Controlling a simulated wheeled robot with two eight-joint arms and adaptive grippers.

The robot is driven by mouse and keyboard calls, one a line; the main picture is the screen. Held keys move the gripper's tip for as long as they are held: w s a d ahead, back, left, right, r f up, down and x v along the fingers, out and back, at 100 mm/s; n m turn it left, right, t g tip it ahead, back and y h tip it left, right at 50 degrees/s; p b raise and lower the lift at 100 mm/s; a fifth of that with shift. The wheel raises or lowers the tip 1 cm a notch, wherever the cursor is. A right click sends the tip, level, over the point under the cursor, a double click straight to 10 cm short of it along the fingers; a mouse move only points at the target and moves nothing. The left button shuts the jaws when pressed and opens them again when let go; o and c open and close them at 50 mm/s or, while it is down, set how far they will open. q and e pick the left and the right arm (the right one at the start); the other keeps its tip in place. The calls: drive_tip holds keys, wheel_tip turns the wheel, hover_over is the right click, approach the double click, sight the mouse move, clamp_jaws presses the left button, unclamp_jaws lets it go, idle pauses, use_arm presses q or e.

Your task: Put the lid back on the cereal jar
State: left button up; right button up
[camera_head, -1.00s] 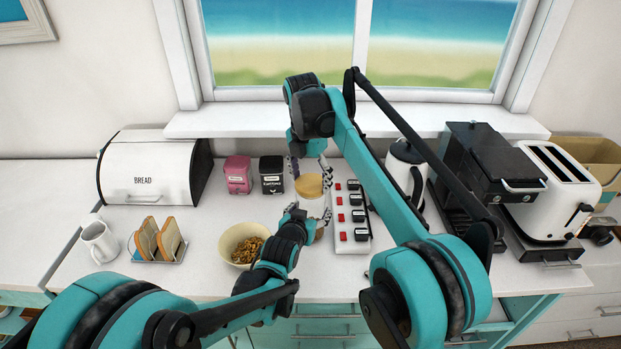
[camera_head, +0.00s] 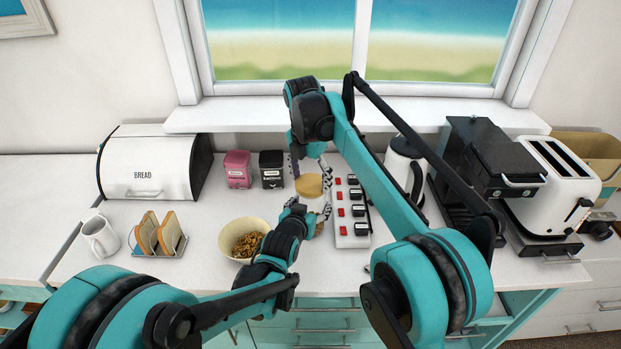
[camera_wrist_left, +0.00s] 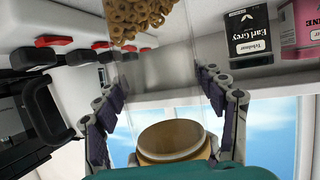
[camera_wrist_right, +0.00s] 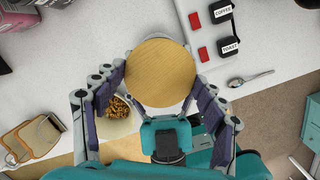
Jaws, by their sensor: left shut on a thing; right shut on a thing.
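The round wooden lid (camera_head: 309,187) is in my right gripper (camera_wrist_right: 160,75), whose fingers close on its two sides in the right wrist view (camera_wrist_right: 160,60). My left gripper (camera_wrist_left: 160,85) is shut on the clear cereal jar, with cereal loops (camera_wrist_left: 138,18) showing through its wall. In the head view the jar is mostly hidden by my left gripper (camera_head: 312,212), with a little cereal (camera_head: 319,229) visible low down. The lid is level over the jar's top. It also shows in the left wrist view (camera_wrist_left: 170,138). I cannot tell whether lid and jar touch.
A cereal bowl (camera_head: 226,232) stands left of the jar, and a white switch panel (camera_head: 343,240) close on the right. Two tea tins, pink (camera_head: 237,169) and black (camera_head: 271,170), stand behind. A toast rack (camera_head: 160,250) and mug (camera_head: 99,237) are further left.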

drive_tip(key=shift+f, duration=0.6)
drive_tip(key=o, duration=1.1)
drive_tip(key=shift+c, duration=0.2)
wheel_tip(320, 180, up, 12)
drive_tip(key=s, duration=0.1)
drive_tip(key=shift+a, duration=0.4)
drive_tip(key=shift+s, duration=0.1)
use_arm(q)
drive_tip(key=o, duration=1.8)
drive_tip(key=shift+c, duration=0.2)
